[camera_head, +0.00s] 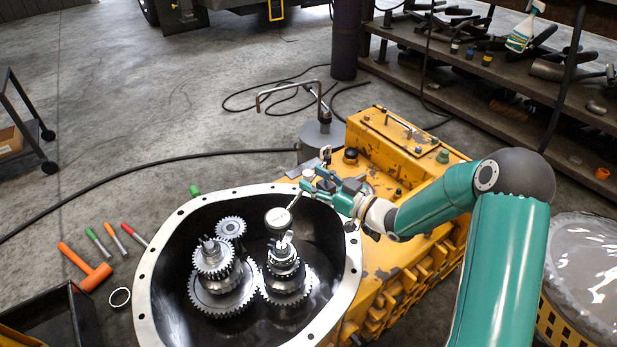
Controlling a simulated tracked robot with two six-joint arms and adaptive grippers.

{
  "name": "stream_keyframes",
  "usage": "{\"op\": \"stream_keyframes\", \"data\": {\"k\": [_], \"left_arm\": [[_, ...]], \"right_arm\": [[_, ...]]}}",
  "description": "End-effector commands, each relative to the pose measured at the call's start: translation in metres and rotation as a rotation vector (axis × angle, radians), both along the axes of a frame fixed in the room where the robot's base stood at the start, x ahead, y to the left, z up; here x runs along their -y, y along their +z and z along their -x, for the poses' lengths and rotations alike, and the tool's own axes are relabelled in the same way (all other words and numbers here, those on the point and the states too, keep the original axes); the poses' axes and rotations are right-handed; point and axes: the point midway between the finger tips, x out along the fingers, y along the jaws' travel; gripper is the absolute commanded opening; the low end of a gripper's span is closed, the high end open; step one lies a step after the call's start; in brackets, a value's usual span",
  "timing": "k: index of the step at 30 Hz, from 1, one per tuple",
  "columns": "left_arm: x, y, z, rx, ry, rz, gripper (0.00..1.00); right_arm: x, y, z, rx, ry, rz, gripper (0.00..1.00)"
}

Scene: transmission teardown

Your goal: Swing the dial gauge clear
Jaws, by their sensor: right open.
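The dial gauge (278,217) shows as a small round grey face over the far right side of the open housing, above the right gear stack (284,275). A thin rod runs from it up toward the housing rim, where my gripper partly hides its mount. My right gripper (308,182) is open above the far right part of the rim, close to the upper end of the rod. I cannot tell whether its fingers touch the mount. My left gripper is not in view.
The pale flange (143,280) rings the housing. A left gear stack (215,270) stands inside. The yellow casing (385,150) lies behind and to the right. An orange mallet (92,270) and several markers lie on the floor at left, near a black tray (60,318).

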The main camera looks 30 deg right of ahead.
Motion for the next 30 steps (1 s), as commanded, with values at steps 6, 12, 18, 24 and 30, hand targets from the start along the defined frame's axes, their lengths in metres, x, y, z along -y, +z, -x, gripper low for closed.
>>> {"op": "stream_keyframes", "data": {"k": [6, 12, 18, 24, 30], "left_arm": [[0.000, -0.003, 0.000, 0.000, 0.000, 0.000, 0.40], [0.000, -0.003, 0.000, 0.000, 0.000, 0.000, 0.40], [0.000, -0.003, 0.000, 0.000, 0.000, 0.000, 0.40], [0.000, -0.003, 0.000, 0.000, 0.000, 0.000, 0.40], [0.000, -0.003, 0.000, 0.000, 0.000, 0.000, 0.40]], "right_arm": [[-0.009, 0.000, -0.020, 0.000, 0.000, 0.000, 0.52], [-0.010, 0.000, -0.023, 0.000, 0.000, -0.001, 0.52], [-0.010, 0.000, -0.023, 0.000, 0.000, 0.000, 0.43], [-0.010, 0.000, -0.023, 0.000, 0.000, 0.000, 0.10], [-0.010, 0.000, -0.023, 0.000, 0.000, 0.000, 0.00]]}}
